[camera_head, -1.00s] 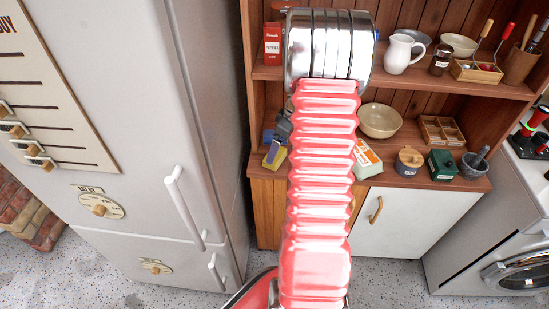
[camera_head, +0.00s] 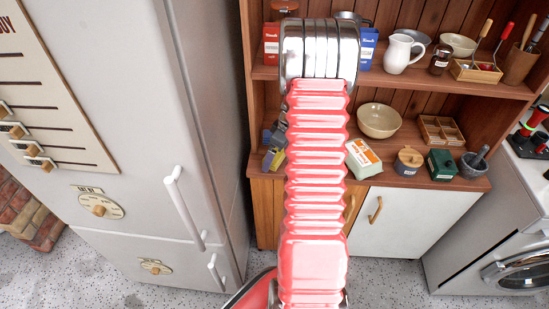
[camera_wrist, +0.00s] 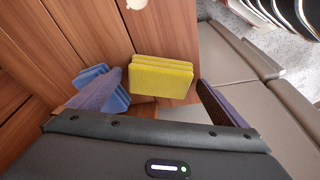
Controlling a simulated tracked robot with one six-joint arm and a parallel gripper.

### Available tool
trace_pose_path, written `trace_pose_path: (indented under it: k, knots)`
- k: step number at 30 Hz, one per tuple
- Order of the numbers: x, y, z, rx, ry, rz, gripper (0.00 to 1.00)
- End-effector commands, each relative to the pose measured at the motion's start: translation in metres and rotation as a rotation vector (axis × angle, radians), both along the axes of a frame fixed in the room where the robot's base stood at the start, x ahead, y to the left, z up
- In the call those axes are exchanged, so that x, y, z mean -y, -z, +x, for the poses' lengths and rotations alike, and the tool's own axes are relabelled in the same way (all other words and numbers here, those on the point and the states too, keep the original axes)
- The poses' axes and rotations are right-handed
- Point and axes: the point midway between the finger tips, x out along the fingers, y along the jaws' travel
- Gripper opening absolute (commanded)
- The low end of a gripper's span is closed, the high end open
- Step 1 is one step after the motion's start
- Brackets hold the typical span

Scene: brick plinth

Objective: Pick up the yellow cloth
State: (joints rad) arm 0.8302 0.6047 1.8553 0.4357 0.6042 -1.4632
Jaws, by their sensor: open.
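The yellow cloth (camera_wrist: 161,76) is a folded, layered block lying on the wooden shelf in the wrist view. My gripper (camera_wrist: 160,80) is open, with one dark finger to the left of the cloth and one to the right. There is a gap on both sides, and nothing is held. A folded blue cloth (camera_wrist: 119,99) lies just left of the yellow one, partly behind my left finger.
The lower shelf also holds an orange-and-white box (camera_head: 363,158), a bowl (camera_head: 380,121), a lidded pot (camera_head: 408,161) and a green box (camera_head: 441,164). The tall fridge (camera_head: 110,120) stands close on the left. Above is the upper shelf (camera_head: 420,80).

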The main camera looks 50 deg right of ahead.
Motion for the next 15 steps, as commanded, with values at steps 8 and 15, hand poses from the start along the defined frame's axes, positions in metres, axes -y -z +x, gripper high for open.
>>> trace_pose_path:
  k: [8, 15]
  knots:
    - [-0.0002, -0.0001, 0.0004, 0.000, -0.001, 0.000, 0.97]
    - [-0.0002, -0.0003, 0.0005, 0.000, -0.001, 0.001, 0.84]
